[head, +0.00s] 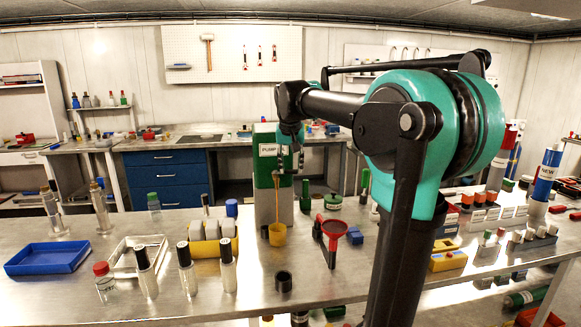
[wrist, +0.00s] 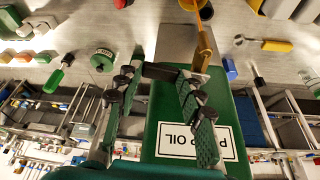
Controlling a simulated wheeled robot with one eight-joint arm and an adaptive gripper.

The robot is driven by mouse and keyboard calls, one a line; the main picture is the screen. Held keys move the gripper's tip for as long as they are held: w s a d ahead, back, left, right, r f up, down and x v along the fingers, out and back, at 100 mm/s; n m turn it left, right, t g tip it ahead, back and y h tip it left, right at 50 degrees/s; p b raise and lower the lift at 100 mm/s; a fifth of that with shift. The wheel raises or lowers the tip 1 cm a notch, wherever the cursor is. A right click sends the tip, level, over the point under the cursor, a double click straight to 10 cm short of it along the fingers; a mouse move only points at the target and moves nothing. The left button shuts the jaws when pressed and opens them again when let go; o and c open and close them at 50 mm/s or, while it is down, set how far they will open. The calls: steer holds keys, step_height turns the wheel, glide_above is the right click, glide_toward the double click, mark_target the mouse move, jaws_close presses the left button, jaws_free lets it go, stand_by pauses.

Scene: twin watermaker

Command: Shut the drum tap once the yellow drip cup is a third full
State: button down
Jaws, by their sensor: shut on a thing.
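The green drum (head: 264,138), labelled PUMP OIL in the wrist view (wrist: 165,115), stands on a grey block at the middle of the bench. My gripper (head: 290,160) is at the drum's front, by the tap. In the wrist view its fingers are closed around the dark tap handle (wrist: 160,71). An amber stream (head: 277,205) runs down from the tap. The yellow drip cup (head: 277,236) stands upright under it on the bench. Only the cup's edge shows in the wrist view (wrist: 190,5). The oil level inside the cup is too small to tell.
A red funnel on a stand (head: 332,238) is right of the cup, and a small black cup (head: 283,281) is in front. A yellow block with grey pieces (head: 212,242), several black-capped bottles and a blue tray (head: 48,258) are to the left.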

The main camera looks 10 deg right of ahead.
steer(key=shift+w+d+n+y, duration=0.15)
steer(key=shift+w+n+y, duration=0.35)
steer(key=shift+n, duration=0.7)
steer(key=c, duration=1)
jaws_free()
steer(key=shift+o, duration=0.2)
steer(key=v, duration=1.2)
